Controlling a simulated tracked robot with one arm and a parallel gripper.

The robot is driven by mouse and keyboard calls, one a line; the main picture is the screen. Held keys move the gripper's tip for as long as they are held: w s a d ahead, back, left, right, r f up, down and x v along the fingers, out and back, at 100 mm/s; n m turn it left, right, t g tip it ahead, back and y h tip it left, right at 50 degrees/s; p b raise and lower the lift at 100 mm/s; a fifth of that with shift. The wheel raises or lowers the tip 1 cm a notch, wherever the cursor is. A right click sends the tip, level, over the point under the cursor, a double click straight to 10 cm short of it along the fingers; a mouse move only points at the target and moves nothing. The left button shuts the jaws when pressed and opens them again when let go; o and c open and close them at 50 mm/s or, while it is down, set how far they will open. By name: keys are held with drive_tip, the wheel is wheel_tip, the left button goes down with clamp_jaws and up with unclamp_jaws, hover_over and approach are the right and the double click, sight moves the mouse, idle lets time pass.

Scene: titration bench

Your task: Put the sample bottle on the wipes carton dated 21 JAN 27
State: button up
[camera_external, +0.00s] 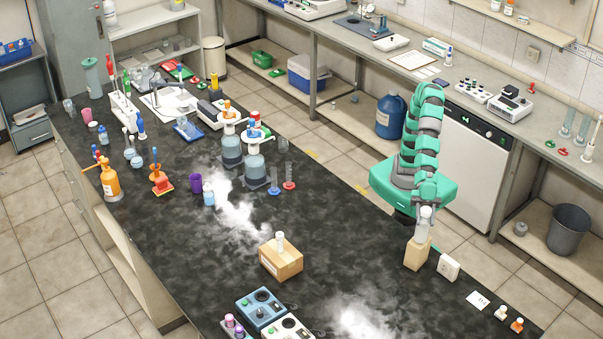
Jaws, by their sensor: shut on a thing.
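My gripper (427,204) is shut on a whitish bottle (425,220), held upright at the right edge of the dark bench. The bottle's lower end is at the top of a tan carton (416,254); I cannot tell whether it rests on it or hangs just above. The dates on both cartons are too small to read. Which bottle is the sample bottle is not marked legibly.
A white box (448,266) stands just right of the right carton. A card (479,300) and small bottles (501,313) lie farther right. A blue device (262,308) is at the front. Two large dispenser bottles (254,165) stand behind. Bench between the cartons is clear.

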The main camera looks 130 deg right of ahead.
drive_tip(key=shift+f, duration=0.25)
drive_tip(key=shift+f, duration=0.15)
drive_tip(key=o, duration=1.2)
drive_tip(key=shift+r, duration=0.2)
drive_tip(key=shift+d, duration=0.1)
drive_tip(key=v, duration=1.2)
drive_tip(key=shift+p, duration=0.35)
